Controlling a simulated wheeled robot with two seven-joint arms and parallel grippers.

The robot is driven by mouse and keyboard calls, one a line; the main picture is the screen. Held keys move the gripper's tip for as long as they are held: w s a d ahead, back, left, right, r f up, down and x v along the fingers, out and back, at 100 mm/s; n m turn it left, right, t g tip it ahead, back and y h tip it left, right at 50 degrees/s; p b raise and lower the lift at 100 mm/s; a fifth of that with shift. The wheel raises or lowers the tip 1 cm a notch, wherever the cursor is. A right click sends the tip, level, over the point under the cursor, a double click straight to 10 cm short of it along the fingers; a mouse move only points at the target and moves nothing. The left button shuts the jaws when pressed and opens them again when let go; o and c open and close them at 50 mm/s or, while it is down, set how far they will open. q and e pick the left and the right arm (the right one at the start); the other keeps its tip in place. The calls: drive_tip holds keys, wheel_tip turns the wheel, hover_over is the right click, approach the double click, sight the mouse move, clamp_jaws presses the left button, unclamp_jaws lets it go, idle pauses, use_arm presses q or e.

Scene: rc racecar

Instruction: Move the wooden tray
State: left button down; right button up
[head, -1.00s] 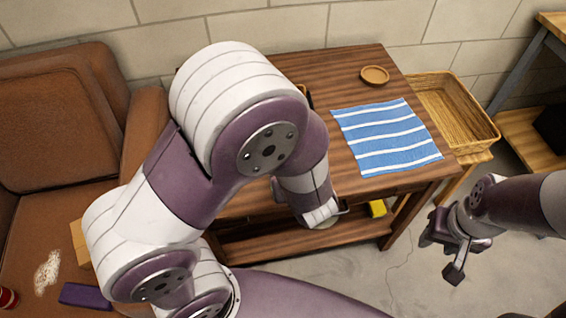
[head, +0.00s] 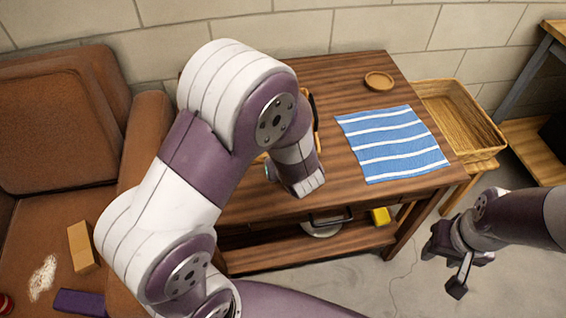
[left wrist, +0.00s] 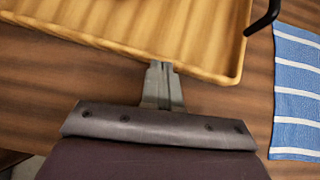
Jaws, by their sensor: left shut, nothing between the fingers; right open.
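The wooden tray (left wrist: 120,46) is light wood with a raised rim and lies on the dark brown table (head: 345,75). In the head view my left arm hides nearly all of it; one black handle (head: 315,110) shows beside the arm. My left gripper (left wrist: 161,68) is shut and empty, its fingertips at the tray's near rim; I cannot tell whether they touch it. My right gripper (head: 456,268) is open and empty, off the table at the lower right.
A blue-and-white striped cloth (head: 392,143) lies right of the tray. A small round wooden dish (head: 379,81) sits behind it. A wicker basket (head: 460,118) stands right of the table. A brown sofa (head: 60,130) is at left. A yellow object (head: 380,216) is on the lower shelf.

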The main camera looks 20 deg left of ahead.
use_arm(q)
drive_tip(key=w+a, duration=0.3)
drive_tip(key=w, duration=0.1)
drive_tip(key=w+a, duration=0.3)
drive_tip(key=w, duration=0.1)
drive_tip(key=w+a, duration=0.3)
drive_tip(key=w, duration=0.2)
